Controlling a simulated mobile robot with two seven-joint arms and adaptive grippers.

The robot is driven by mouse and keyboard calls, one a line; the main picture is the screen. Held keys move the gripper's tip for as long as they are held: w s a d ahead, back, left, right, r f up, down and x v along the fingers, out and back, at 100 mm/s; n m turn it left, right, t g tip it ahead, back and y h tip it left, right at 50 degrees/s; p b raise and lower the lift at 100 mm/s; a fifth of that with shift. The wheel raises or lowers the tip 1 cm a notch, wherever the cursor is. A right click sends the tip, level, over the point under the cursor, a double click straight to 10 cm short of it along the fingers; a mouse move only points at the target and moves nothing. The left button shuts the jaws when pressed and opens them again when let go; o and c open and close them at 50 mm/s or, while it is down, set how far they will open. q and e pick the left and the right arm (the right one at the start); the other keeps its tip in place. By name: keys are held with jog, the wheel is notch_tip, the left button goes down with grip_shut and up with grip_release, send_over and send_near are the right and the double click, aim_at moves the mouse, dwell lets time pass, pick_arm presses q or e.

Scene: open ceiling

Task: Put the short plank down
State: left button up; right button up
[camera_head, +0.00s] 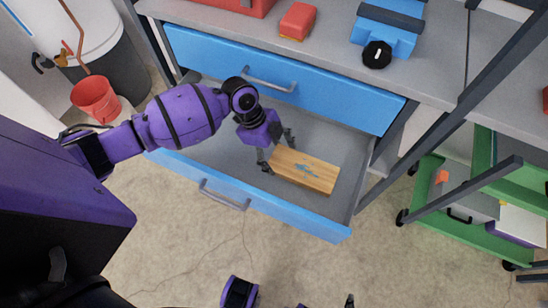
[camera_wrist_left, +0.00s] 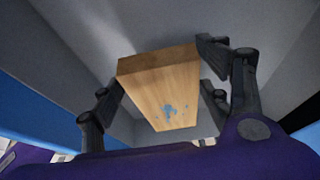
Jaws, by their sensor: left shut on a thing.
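The short plank (camera_head: 305,171) is a light wooden board with a blue mark on its face. It is in the open lower drawer (camera_head: 335,215), toward the drawer's right part. My left gripper (camera_head: 275,152) reaches down into the drawer and is shut on the plank near its left end. In the left wrist view the plank (camera_wrist_left: 165,90) lies between the dark fingers of the gripper (camera_wrist_left: 165,100). I cannot tell whether the plank touches the drawer floor. My right gripper (camera_head: 325,303) shows only in small part at the bottom edge of the head view.
The upper blue drawer (camera_head: 325,92) is closed above the open one. A red block (camera_head: 298,20) and a blue vise-like tool (camera_head: 385,35) sit on the bench top. A green cart (camera_head: 440,215) stands to the right, a red bucket (camera_head: 95,97) to the left. The drawer's left part is bare.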

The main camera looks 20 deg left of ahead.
pick_arm(q)
jog(key=f, duration=0.4)
jog(key=shift+w+a, duration=0.25)
jog(key=shift+a, duration=0.15)
jog(key=o, duration=1.4)
jog(key=shift+r, duration=0.15)
jog(key=v, duration=1.1)
jog(key=shift+s+a+r+p, duration=0.1)
jog(key=shift+a+r+p, duration=0.15)
jog(key=shift+r+p, duration=0.1)
